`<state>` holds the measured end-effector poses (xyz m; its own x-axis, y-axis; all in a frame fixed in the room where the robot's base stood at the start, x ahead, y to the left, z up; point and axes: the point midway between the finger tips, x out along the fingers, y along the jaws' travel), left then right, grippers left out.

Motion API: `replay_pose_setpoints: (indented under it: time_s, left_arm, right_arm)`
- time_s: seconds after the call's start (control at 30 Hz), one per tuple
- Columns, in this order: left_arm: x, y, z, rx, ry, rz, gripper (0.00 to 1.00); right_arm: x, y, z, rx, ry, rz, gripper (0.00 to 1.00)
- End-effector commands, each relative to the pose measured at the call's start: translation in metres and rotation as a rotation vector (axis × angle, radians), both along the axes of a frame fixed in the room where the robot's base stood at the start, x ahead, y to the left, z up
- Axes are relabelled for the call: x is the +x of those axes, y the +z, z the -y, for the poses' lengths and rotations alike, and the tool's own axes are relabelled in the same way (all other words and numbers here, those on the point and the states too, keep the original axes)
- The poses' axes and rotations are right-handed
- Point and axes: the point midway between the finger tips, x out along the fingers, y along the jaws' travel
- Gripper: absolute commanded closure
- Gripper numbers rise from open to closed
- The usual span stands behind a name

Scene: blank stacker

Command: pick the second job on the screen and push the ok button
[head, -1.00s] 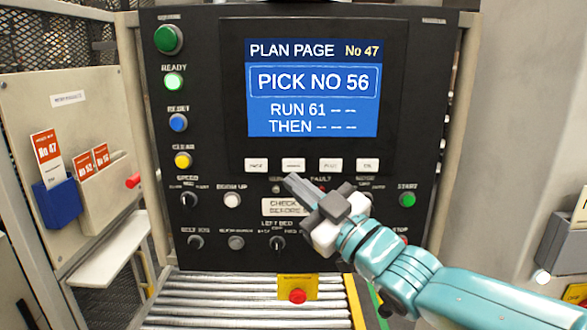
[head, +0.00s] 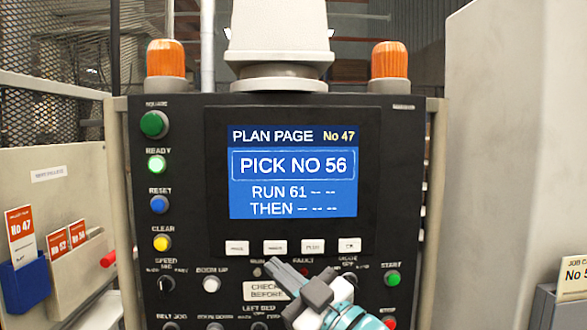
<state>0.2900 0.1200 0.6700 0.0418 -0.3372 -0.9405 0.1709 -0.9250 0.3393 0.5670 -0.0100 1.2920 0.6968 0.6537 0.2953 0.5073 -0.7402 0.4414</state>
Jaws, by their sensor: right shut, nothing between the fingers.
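The screen (head: 293,171) on the black panel shows "PLAN PAGE No 47", a boxed line "PICK NO 56", then "RUN 61" and "THEN" with dashes. A row of white keys sits below it: a left key (head: 237,247), a second key (head: 274,247), a third key (head: 312,246) and a right key (head: 349,244) that seems to read OK. My right gripper (head: 277,268) is shut and empty. Its tip appears just below the second key; I cannot tell whether it touches the panel. My left gripper is not in view.
Green, blue and yellow buttons line the panel's left side; a green START button (head: 392,279) is at right. Orange beacons (head: 165,58) stand on top. A card board (head: 60,220) with a blue holder (head: 24,279) is at left. A job card (head: 574,278) is at far right.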

Motion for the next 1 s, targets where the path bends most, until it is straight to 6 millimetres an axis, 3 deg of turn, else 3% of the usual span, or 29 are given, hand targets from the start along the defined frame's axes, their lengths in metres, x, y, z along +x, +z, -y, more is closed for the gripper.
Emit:
replay_pose_setpoints:
  time_s: [0.33,0.47,1.0]
  left_arm:
    - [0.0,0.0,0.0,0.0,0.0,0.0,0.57]
    - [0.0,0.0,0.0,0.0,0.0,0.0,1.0]
    - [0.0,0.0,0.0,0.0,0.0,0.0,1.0]
  right_arm:
    - [-0.0001,0.0001,0.0,0.0,0.0,0.0,1.0]
    - [0.0,0.0,0.0,0.0,0.0,0.0,1.0]
    - [-0.0001,0.0001,0.0,0.0,0.0,0.0,1.0]
